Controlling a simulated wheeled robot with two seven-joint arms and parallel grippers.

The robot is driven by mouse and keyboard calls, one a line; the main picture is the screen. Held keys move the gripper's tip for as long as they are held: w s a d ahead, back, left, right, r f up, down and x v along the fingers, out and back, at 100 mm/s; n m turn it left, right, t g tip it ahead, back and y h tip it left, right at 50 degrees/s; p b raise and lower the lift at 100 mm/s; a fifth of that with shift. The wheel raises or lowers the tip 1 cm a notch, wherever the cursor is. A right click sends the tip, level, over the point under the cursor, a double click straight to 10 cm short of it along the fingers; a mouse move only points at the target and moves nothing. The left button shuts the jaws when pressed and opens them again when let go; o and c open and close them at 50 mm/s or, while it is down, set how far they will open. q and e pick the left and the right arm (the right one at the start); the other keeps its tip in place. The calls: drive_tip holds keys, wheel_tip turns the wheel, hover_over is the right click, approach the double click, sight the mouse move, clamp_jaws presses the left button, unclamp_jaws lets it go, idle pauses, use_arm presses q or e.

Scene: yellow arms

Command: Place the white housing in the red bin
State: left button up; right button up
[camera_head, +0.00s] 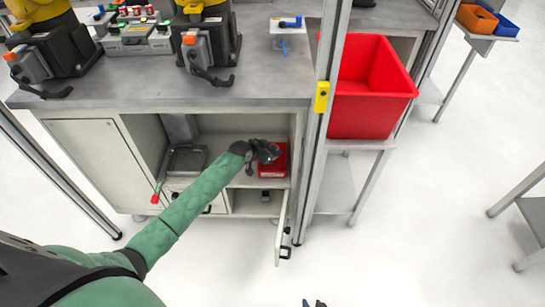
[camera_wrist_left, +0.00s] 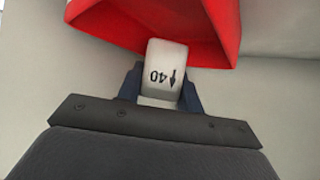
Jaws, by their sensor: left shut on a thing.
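In the head view my left gripper (camera_head: 268,151) reaches into the open cabinet, by a small red box (camera_head: 273,169); the housing cannot be made out there. In the wrist view a red container (camera_wrist_left: 210,25) is just beyond the housing, and I cannot tell if they touch. A large empty red bin (camera_head: 370,115) stands on a stand right of the cabinet. My right gripper (camera_head: 314,303) barely shows at the bottom edge.
The grey worktop (camera_head: 150,95) overhangs the cabinet and carries yellow arms and devices. A metal post (camera_head: 322,110) stands between the cabinet and the large red bin. A cabinet door (camera_head: 282,232) stands open. A grey device (camera_head: 186,160) is on the shelf.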

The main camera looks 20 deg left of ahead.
use_arm(q)
drive_tip(key=shift+f, duration=1.9)
drive_tip(key=shift+f, duration=0.1)
drive_tip(key=o, duration=1)
drive_tip(key=shift+s+a+r, duration=0.1)
drive_tip(key=shift+s+r, duration=0.05)
drive_tip(key=shift+r, duration=0.05)
drive_tip(key=v, duration=1.1)
drive_tip(key=shift+s+r, duration=0.2)
drive_tip(key=shift+a, duration=0.1)
